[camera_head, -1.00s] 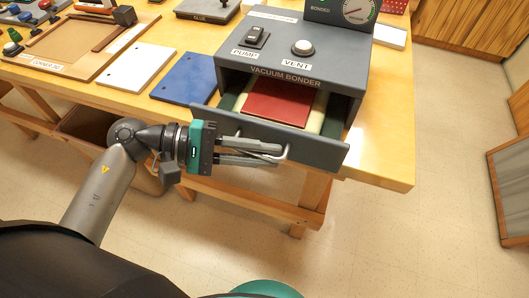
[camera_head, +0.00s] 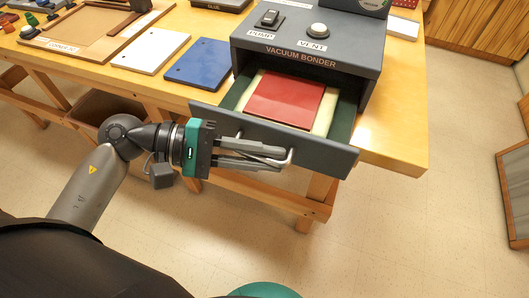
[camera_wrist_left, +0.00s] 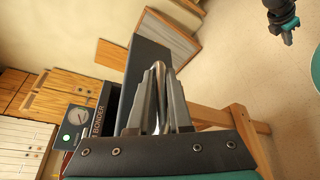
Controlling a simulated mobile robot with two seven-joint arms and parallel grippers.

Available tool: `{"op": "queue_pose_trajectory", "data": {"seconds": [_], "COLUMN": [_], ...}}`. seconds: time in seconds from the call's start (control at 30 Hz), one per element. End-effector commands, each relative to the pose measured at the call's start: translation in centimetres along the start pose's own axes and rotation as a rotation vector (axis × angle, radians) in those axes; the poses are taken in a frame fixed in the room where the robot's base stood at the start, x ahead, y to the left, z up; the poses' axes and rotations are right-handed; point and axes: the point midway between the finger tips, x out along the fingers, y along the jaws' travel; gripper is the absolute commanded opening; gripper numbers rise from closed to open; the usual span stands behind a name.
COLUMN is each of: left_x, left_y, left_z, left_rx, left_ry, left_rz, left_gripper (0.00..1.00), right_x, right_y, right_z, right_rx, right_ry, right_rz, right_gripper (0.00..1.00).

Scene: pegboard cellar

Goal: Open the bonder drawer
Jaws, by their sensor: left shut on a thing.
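The grey vacuum bonder (camera_head: 345,55) stands on the bench, and its drawer (camera_head: 325,155) is pulled well out at the front. A red panel (camera_head: 285,98) lies on a cream pad in the drawer. My left gripper (camera_head: 278,160) is shut on the drawer's metal bar handle (camera_head: 290,157). In the left wrist view the handle (camera_wrist_left: 160,95) stands between the two fingers. A dark gripper with a teal band, my right one (camera_wrist_left: 285,32), shows at the top right of that view. Its jaws are too small to read.
A blue panel (camera_head: 200,63) and a white panel (camera_head: 150,50) lie on the bench (camera_head: 395,120) left of the bonder. A wooden corner jig (camera_head: 85,38) is further left.

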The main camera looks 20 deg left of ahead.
Motion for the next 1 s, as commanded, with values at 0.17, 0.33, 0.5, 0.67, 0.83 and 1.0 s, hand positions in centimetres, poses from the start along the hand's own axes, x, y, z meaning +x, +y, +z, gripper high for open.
{"op": "queue_pose_trajectory", "data": {"seconds": [0.17,0.33,0.5,0.67,0.83,1.0], "left_x": [0.1,0.0,0.0,0.0,-0.4,-2.3], "left_y": [-0.5,-0.3,-0.2,-0.1,-0.1,-0.2], "left_z": [-0.1,-0.1,-0.1,0.0,-0.1,-0.1], "left_rx": [-0.003,-0.002,0.0,0.0,-0.001,-0.001], "left_ry": [0.001,0.001,0.001,0.001,0.001,0.003], "left_rz": [-0.013,-0.009,-0.005,-0.004,-0.004,-0.006], "left_gripper": [0.3,0.45,0.45,0.45,0.45,0.45], "right_x": [0.0,0.0,0.0,0.0,0.0,0.0], "right_y": [0.0,0.0,0.0,0.0,0.0,0.0], "right_z": [0.0,0.0,0.0,0.0,0.0,0.0], "right_rx": [0.0,0.0,0.0,0.0,0.0,0.0], "right_ry": [0.0,0.0,0.0,0.0,0.0,0.0], "right_rz": [0.0,0.0,0.0,0.0,-0.001,-0.001], "right_gripper": [0.0,0.0,0.0,0.0,0.0,0.0]}}
